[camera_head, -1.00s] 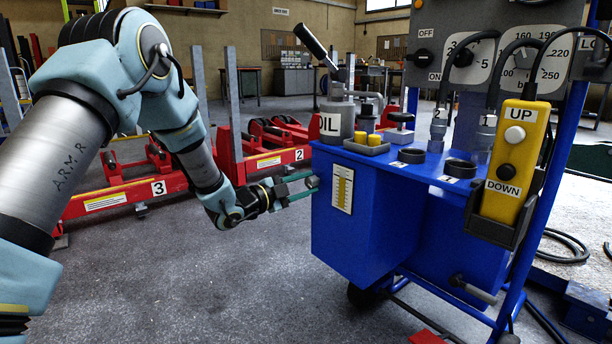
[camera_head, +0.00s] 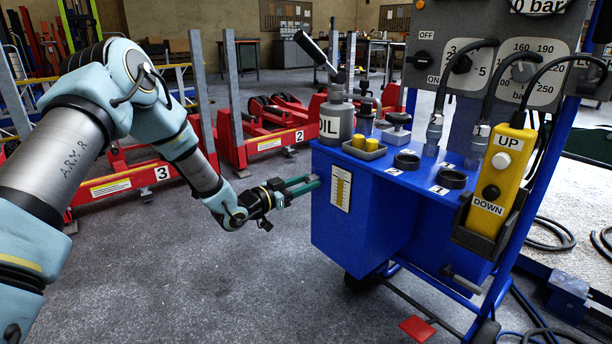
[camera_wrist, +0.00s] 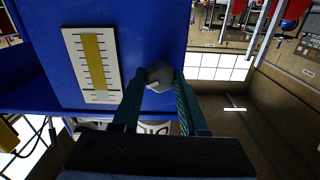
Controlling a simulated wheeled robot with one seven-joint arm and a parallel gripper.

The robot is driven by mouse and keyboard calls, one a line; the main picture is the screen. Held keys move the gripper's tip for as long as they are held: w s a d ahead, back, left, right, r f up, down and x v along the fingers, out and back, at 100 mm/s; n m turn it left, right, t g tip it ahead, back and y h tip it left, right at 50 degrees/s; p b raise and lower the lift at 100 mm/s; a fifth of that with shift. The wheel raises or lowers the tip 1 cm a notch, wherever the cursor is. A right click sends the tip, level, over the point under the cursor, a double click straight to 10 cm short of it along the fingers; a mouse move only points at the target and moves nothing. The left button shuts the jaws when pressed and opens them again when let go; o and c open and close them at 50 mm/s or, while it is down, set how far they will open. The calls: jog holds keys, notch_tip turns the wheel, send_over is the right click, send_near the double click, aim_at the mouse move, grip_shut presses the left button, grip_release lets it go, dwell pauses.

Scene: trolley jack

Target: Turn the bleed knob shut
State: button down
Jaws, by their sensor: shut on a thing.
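The bleed knob (camera_wrist: 158,76) is a small grey knob on the side wall of the blue tank (camera_head: 375,205), beside the yellow level gauge (camera_head: 341,188). In the wrist view it sits between the two green fingers of my gripper (camera_wrist: 160,82), which are shut on it. In the head view my gripper (camera_head: 314,183) reaches the tank's left side from the left, and its fingers mostly hide the knob. The knob's turn angle cannot be told.
On the tank top stand a grey oil can (camera_head: 337,122), a small tray with yellow parts (camera_head: 365,147) and black rings. A yellow UP/DOWN pendant (camera_head: 497,180) hangs at the right. Red lifts (camera_head: 262,140) stand behind; the floor left of the tank is clear.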

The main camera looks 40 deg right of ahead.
jog(key=n+p, duration=0.3)
jog(key=n, duration=0.3)
jog(key=shift+n+p, duration=0.3)
jog(key=n+p, duration=0.2)
jog(key=n, duration=0.4)
jog(key=shift+f, duration=0.1)
dwell(0.3)
jog(key=shift+c, duration=2.2)
grip_release()
jog(key=a+p, duration=0.1)
jog(key=a, duration=0.9)
jog(key=shift+w+a+p, duration=0.3)
jog(key=shift+a, duration=0.1)
